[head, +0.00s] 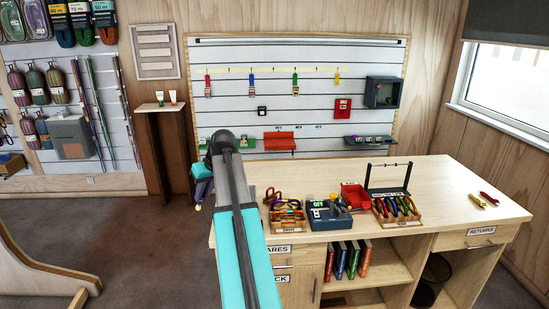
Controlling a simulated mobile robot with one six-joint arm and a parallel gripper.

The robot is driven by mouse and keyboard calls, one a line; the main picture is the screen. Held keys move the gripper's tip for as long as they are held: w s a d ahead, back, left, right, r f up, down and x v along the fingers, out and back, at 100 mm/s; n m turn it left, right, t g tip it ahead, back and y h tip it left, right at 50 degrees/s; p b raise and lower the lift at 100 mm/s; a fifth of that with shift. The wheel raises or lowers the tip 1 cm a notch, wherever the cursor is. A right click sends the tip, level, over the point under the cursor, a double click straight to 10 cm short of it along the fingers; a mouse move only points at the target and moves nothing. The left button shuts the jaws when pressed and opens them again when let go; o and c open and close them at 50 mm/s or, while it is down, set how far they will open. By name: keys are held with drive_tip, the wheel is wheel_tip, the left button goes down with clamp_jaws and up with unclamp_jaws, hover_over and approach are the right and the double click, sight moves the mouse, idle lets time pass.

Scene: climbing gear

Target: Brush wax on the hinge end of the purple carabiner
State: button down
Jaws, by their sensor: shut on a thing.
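My gripper (199,200) hangs at the left of the bench, partly behind my own arm. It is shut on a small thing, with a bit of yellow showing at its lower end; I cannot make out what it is. A wooden tray (288,229) on the bench holds several carabiners, red, yellow and purple-looking; I cannot single out the purple carabiner surely. To its right is a blue-grey tray (331,223) with a small labelled pot and a dark-and-yellow tool. I cannot tell whether that tool is the wax brush.
A red bin (355,196), a rack of coloured carabiners (402,206) and a dark bar stand (390,178) stand further right on the bench (450,190). Two loose carabiners (482,199) lie at its right end. The bench's back middle is clear.

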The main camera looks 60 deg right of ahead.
drive_tip(key=s+d+r+m+h+p, duration=0.1)
drive_tip(key=s+d+r, duration=0.2)
drive_tip(key=s+d, duration=0.4)
drive_tip(key=s+d+r+m+h+p, duration=0.1)
drive_tip(key=s+d+r, duration=0.3)
drive_tip(key=s+d, duration=0.4)
drive_tip(key=d+p, duration=0.1)
drive_tip(key=d, duration=0.6)
drive_tip(key=shift+s+d+r+h, duration=0.25)
drive_tip(key=shift+d+h, duration=0.1)
drive_tip(key=shift+h, duration=0.05)
drive_tip(key=shift+f, duration=0.1)
drive_tip(key=shift+f+b, duration=1.3)
drive_tip(key=shift+f, duration=1.15)
drive_tip(key=shift+w+a, duration=0.1)
